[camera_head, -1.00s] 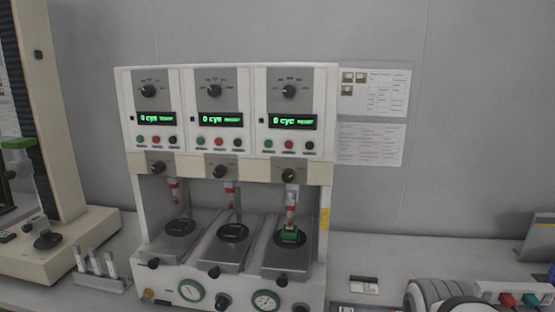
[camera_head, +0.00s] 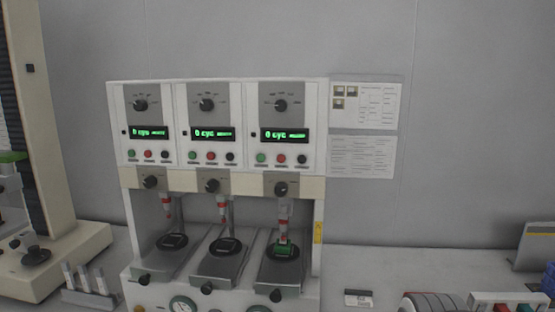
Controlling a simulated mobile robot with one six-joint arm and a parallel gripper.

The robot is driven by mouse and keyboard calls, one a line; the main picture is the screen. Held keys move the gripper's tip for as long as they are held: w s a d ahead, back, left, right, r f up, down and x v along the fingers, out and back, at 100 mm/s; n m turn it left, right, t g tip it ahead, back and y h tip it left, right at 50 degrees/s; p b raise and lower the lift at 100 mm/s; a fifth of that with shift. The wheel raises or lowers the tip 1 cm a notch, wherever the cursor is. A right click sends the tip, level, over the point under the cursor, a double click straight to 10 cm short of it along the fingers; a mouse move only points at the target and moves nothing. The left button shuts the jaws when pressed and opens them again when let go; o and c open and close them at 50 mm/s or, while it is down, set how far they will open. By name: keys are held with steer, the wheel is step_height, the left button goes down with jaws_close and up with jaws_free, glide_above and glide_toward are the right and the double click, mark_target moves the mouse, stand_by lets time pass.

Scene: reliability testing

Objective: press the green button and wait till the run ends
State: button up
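The three-station test machine (camera_head: 222,182) stands on the bench in the middle of the view. Each station has a green, a red and a black button under its display. The green buttons are at the left station (camera_head: 131,154), the middle station (camera_head: 193,156) and the right station (camera_head: 261,158). The left display (camera_head: 149,133), middle display (camera_head: 213,134) and right display (camera_head: 284,135) each read 0 cyc. A green sample (camera_head: 284,248) sits on the right station's round plate, under the red-banded plunger (camera_head: 284,222). The other two plates look empty of green samples. My gripper is not in view.
A tall beige machine (camera_head: 68,245) stands at the left, with a small rack of vials (camera_head: 88,283) beside it. Papers (camera_head: 363,132) hang on the wall at right. A grey roll-shaped item (camera_head: 432,303) and coloured blocks (camera_head: 507,305) lie at the lower right. Bench between is mostly clear.

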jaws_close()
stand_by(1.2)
